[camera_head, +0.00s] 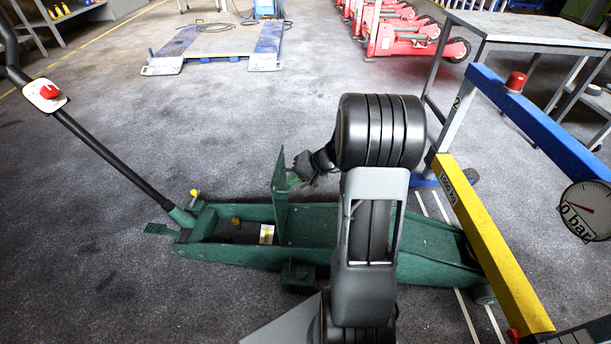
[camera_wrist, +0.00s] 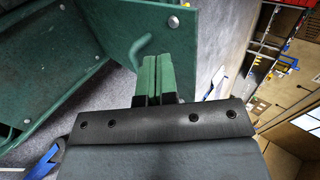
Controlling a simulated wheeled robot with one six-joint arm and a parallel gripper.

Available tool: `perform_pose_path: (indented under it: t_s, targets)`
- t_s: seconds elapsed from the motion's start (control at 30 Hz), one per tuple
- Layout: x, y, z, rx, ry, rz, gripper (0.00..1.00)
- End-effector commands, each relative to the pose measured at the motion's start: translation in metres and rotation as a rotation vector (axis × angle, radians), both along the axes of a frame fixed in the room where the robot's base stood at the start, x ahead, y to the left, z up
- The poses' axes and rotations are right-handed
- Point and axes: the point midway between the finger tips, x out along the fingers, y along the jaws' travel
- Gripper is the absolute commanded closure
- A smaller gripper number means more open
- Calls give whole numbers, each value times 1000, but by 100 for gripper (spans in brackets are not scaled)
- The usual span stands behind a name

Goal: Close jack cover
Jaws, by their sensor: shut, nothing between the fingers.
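The green trolley jack (camera_head: 420,255) stands on the floor in the head view. Its cover (camera_head: 280,185) stands up on edge, roughly vertical, and the compartment (camera_head: 232,230) to its left is exposed. My gripper (camera_head: 295,179) is just right of the cover, partly hidden by my arm. In the wrist view, the shut green fingers of my gripper (camera_wrist: 157,75) hold nothing. A green panel (camera_wrist: 125,25), which looks like the cover, is just beyond them with a small bent handle (camera_wrist: 143,50). I cannot tell whether the fingers touch it.
The jack's long black handle (camera_head: 110,150) rises to the upper left. A yellow beam (camera_head: 490,240), a blue beam (camera_head: 545,120) and a pressure gauge (camera_head: 585,210) are at the right. A grey table (camera_head: 530,27) stands behind. The floor left of the jack is clear.

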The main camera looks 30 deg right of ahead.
Motion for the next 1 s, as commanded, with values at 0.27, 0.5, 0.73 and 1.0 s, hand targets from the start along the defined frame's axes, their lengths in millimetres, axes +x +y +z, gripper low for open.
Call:
perform_pose_path:
  t_s: [0.27, 0.5, 0.73, 1.0]
  targets:
    - [19, 23, 1, -2, -2, 1, 100]
    - [23, 28, 2, -2, -3, -1, 100]
    - [23, 28, 2, -2, -3, -1, 100]
    - [31, 41, 7, -29, 20, 4, 100]
